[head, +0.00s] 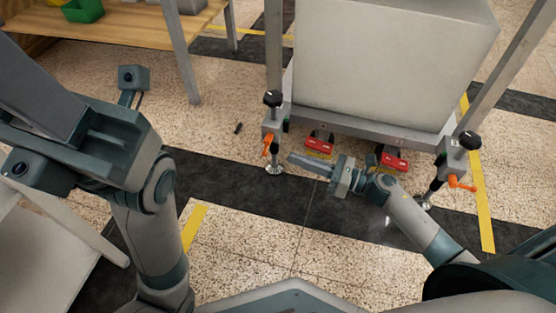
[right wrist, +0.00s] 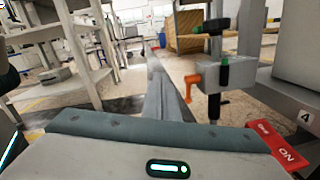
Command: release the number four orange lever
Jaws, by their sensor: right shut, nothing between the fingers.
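An orange lever (head: 267,146) hangs down on the left front leg clamp of the grey cart. In the right wrist view this lever (right wrist: 190,86) shows right of my fingers, with a "4" label (right wrist: 305,117) on the frame to its right. A second orange lever (head: 461,184) sticks out sideways at the right front leg. My right gripper (head: 292,158) is shut and empty, pointing left, low in front of the cart near the first lever. Contact with the lever does not show. My left gripper (head: 38,75) is large at the upper left; its fingertips are not clear.
Two red pedals, one left (head: 319,143) and one right (head: 393,161), sit under the cart's front edge; "ON" shows on a red pedal (right wrist: 288,150) in the right wrist view. A large pale block (head: 385,65) rests on the cart. A wooden table (head: 130,38) stands upper left.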

